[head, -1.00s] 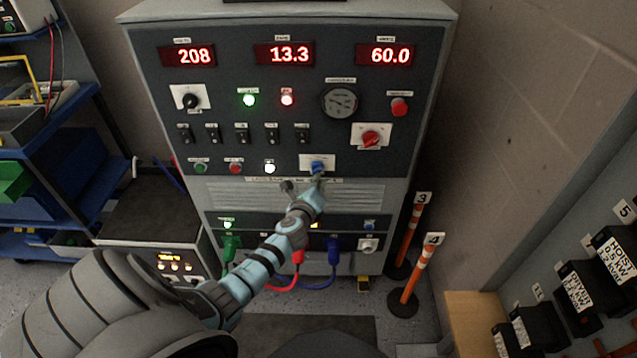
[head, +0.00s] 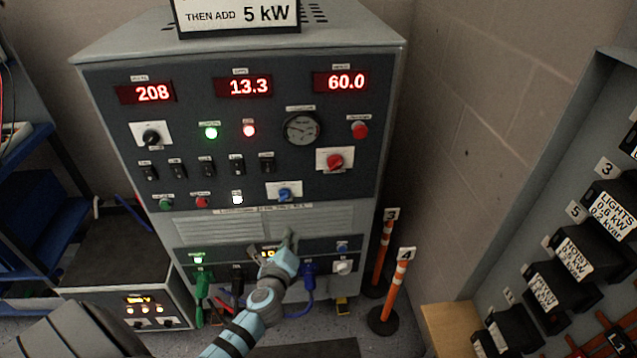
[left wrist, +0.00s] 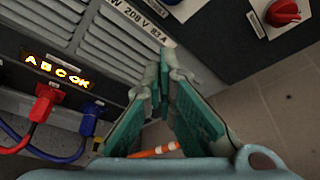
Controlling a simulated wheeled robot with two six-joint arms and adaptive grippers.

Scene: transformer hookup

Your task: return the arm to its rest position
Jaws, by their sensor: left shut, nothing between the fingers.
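My left gripper (head: 272,246) is in front of the lower part of the grey control cabinet (head: 390,80), below the blue knob (head: 285,194) and apart from it. Its fingers are shut and hold nothing. In the left wrist view my left gripper (left wrist: 165,75) shows teal finger pads close together at the tips, with the cabinet's vents behind to the left. The gripper partly hides the lower display and plugs in the head view. My right gripper is not in view.
Plugs with green (head: 203,283) and blue (head: 308,275) cables sit low on the cabinet. Orange posts (head: 384,250) marked 3 and 4 stand at its right. A wall panel (head: 575,150) with black boxes is at the far right. A low unit (head: 130,260) stands at left.

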